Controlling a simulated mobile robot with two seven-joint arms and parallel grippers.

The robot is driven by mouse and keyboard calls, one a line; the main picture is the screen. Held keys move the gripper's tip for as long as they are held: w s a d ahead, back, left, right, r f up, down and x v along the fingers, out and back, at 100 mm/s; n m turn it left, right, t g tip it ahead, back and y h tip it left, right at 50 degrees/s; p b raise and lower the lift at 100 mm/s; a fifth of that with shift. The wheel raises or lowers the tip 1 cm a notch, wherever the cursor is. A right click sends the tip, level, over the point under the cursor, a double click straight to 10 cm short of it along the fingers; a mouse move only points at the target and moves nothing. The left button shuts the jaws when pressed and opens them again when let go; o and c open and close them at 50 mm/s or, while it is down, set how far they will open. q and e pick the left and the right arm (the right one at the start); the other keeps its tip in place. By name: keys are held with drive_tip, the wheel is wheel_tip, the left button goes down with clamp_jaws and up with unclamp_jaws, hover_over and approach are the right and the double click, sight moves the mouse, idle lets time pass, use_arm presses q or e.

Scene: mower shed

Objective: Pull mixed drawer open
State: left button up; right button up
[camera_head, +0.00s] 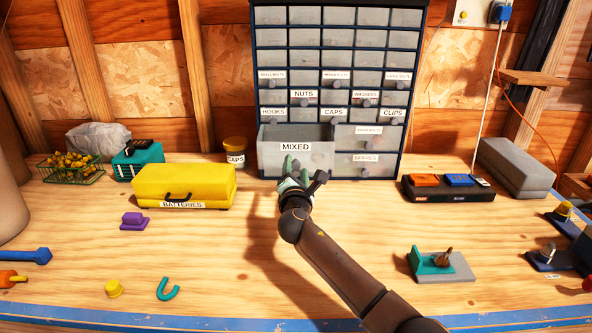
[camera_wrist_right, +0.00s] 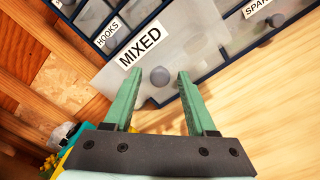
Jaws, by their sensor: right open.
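The mixed drawer (camera_head: 272,158) is the wide grey translucent one at the lower left of the small-parts cabinet (camera_head: 342,83). Its front stands out from the cabinet and its inside shows above the front, so it is partly open. The MIXED label also shows in the right wrist view on the drawer (camera_wrist_right: 185,50). Its round knob (camera_wrist_right: 160,76) shows there between the tips of my right gripper (camera_wrist_right: 160,75). The green fingers are open, one on each side, with gaps to the knob. In the head view my right gripper (camera_head: 291,172) hides the knob. My left gripper is not in view.
A yellow BATTERIES case (camera_head: 184,182) stands left of my right gripper, with a purple block (camera_head: 134,221) in front. A black tray (camera_head: 447,191) and grey case (camera_head: 516,167) stand at right. A green-and-grey fixture (camera_head: 441,265) lies right of my forearm. Bench around the gripper is clear.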

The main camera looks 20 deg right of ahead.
drive_tip(key=shift+o, duration=0.2)
drive_tip(key=shift+s, duration=0.1)
drive_tip(key=v, duration=1.2)
drive_tip(key=shift+s+a, duration=0.1)
drive_tip(key=shift+s, duration=0.1)
